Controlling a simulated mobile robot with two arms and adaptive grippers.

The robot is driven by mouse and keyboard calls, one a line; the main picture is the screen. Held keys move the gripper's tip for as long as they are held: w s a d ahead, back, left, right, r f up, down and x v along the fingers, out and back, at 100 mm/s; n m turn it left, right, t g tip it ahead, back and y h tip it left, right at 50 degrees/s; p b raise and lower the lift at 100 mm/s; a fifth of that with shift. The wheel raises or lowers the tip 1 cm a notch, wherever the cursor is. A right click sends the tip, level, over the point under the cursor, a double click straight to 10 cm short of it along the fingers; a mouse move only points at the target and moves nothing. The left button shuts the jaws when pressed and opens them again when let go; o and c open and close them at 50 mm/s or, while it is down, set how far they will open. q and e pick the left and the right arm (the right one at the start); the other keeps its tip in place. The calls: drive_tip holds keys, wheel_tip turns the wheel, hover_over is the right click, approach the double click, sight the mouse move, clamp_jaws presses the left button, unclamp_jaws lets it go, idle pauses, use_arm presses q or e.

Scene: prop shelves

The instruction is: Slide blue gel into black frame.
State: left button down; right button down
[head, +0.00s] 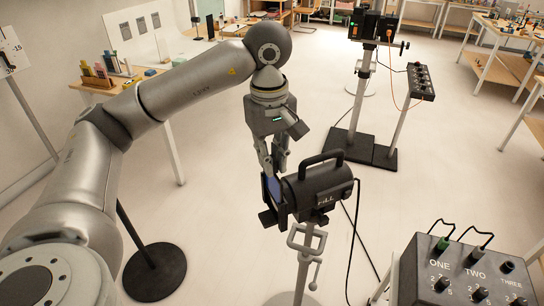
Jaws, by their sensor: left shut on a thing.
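A black stage lamp (322,187) with a top handle stands on a grey stand in the middle of the head view. Its front, with the black frame (268,217), faces left. The blue gel (272,188) shows as a thin, nearly edge-on blue sheet at the lamp's front. My left gripper (273,166) points down just above the frame and is shut on the blue gel's upper part. The fingers hide some of the gel. I cannot tell how deep the gel sits in the frame. My right gripper is not in view.
A control box (462,275) with knobs and labels stands at the lower right. A black cable (356,240) hangs from the lamp. Another stand with black equipment (368,25) is behind. A table with small props (118,82) is at the left. Open floor lies between.

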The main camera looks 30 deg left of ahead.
use_arm(q)
drive_tip(key=b, duration=0.5)
hover_over(273, 197)
drive_tip(key=shift+a+f, duration=0.1)
drive_tip(key=shift+f, duration=2.55)
idle(2.4)
drive_tip(key=c, duration=1.4)
unclamp_jaws()
drive_tip(key=shift+o, duration=0.2)
drive_tip(key=shift+r, duration=0.15)
drive_tip(key=shift+s+r, duration=0.15)
drive_tip(key=shift+r, duration=5.75)
